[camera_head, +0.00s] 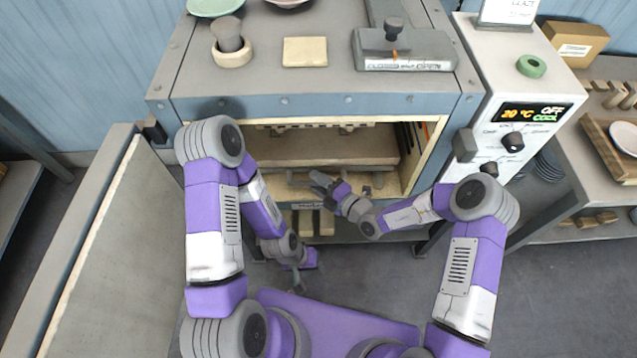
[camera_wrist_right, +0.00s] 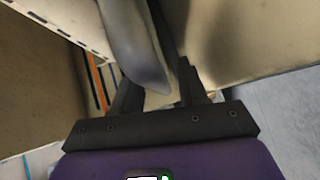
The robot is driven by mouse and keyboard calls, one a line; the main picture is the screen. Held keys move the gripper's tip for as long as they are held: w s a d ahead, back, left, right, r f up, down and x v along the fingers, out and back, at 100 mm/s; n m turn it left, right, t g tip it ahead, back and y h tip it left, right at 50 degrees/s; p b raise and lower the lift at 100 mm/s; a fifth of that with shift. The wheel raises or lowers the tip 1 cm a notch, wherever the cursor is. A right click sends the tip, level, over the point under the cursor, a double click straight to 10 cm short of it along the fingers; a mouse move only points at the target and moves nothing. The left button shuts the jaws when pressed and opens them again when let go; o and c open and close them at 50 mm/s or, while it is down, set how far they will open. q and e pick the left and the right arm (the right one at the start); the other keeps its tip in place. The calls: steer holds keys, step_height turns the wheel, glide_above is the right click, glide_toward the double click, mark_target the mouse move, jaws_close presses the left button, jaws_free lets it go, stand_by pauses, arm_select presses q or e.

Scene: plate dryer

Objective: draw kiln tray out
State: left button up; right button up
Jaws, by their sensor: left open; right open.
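The kiln (camera_head: 300,100) stands open at the front, its door (camera_head: 115,255) swung out to the left. The kiln tray (camera_head: 335,150), a wide grey-brown slab, sits inside the opening. My right gripper (camera_head: 325,184) is open at the lower front of the opening, just below the tray's front edge. In the right wrist view a grey rounded bar (camera_wrist_right: 138,45) reaches between the open fingers (camera_wrist_right: 160,90); it looks like a handle, but I cannot tell whether it touches them. My left gripper (camera_head: 304,272) is open and empty, low in front of the kiln.
A control box (camera_head: 520,120) reading 20 °C, OFF and COOL stands right of the kiln. A grey slider block (camera_head: 405,50) and a cup with a brush (camera_head: 231,52) are on the kiln top. A shelf with a wooden tray (camera_head: 600,135) is far right.

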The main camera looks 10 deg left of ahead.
jaws_close()
stand_by(0.4)
